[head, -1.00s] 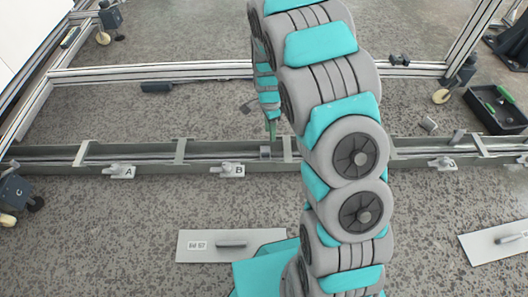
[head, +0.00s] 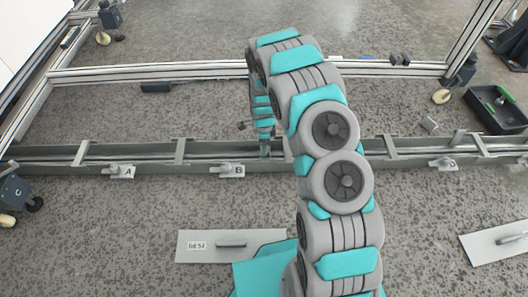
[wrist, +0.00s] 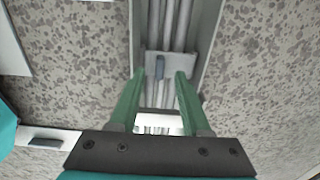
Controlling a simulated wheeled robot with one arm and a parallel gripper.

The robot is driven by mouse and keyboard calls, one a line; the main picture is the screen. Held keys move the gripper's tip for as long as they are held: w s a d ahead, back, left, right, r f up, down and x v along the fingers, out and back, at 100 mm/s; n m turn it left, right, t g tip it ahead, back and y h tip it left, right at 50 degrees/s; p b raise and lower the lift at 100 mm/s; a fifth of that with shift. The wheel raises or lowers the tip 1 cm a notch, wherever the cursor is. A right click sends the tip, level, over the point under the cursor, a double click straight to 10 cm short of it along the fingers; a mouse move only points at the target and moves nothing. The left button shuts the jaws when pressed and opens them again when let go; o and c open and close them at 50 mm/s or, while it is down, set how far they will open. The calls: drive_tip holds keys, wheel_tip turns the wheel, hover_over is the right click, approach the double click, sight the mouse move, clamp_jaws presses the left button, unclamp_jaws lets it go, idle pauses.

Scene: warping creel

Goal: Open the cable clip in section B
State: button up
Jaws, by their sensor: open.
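The cable clip (wrist: 182,62) shows in the wrist view as a light grey plate across the cables in the channel, with a small darker grey lever (wrist: 160,67) on it. The lever stands between the lines of my two green fingers. My gripper (wrist: 160,74) is open and empty, its fingertips at the near part of the plate. I cannot tell whether they touch it. In the head view my gripper (head: 265,153) is low at the channel, right of the B label (head: 238,170), and hides the clip.
The cable channel (head: 60,170) runs across the floor with crossbars and latches labelled A, B and D. A lid (head: 205,255) with a handle lies in front. An aluminium frame (head: 200,70) stands behind; a black tray (head: 495,108) is at right.

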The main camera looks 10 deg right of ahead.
drive_tip(key=shift+f, duration=1.95)
clamp_jaws()
